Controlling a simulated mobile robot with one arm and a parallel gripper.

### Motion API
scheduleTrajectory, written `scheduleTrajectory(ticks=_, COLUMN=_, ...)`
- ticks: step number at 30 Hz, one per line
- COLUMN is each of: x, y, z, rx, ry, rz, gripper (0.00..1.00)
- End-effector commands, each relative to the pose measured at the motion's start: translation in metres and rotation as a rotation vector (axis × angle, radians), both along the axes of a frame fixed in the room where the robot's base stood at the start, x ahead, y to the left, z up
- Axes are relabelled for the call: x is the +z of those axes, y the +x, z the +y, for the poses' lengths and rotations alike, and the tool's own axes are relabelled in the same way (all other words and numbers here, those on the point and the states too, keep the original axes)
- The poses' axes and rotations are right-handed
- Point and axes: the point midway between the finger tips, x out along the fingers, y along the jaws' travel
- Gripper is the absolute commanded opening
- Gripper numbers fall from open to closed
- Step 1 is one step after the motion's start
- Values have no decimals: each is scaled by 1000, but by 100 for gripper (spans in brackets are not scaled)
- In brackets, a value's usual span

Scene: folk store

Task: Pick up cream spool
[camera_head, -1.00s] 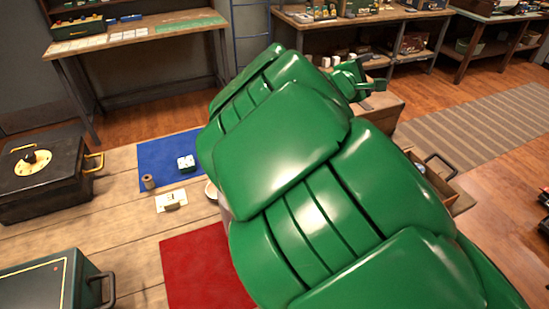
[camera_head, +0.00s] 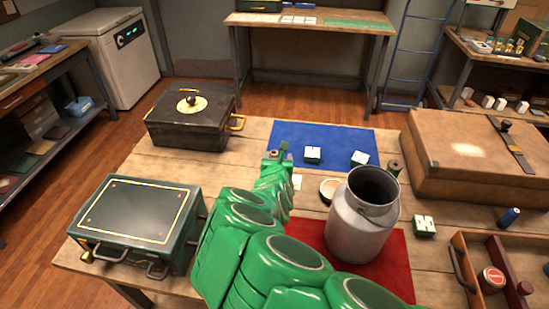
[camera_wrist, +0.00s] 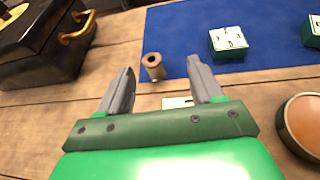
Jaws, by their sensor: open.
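A small spool (camera_wrist: 153,66), dull cream-brown with a dark hole in its top, stands upright on the wooden table beside the blue mat in the wrist view. My gripper (camera_wrist: 160,68) is open, its two grey fingers apart and empty. In the wrist view the spool shows in the gap between the fingertips, a little beyond them, touching neither. In the head view my gripper (camera_head: 277,158) is over the near left corner of the blue mat and largely covers that spot, so I cannot make out the spool clearly there. Another brownish spool (camera_head: 394,168) stands right of the mat.
A blue mat (camera_head: 335,133) holds white-and-green boxes (camera_head: 313,154). A metal can (camera_head: 361,220) stands on a red mat (camera_head: 398,262). A black case (camera_head: 190,120), a green case (camera_head: 138,212), a round bowl (camera_head: 329,190) and a brown case (camera_head: 470,155) flank the arm.

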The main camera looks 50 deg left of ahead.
Motion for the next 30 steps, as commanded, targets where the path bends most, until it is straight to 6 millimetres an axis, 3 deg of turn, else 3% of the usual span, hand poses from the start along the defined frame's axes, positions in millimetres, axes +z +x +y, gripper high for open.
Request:
scheduleTrajectory(ticks=1, x=-10, y=-10, z=3, rx=26, ry=-25, rz=-6, gripper=66)
scheduleTrajectory(ticks=5, x=-21, y=-19, z=7, rx=56, ry=-53, rz=-16, gripper=66)
scheduleTrajectory(ticks=30, x=-37, y=5, z=37, rx=56, ry=-49, rz=-12, gripper=66)
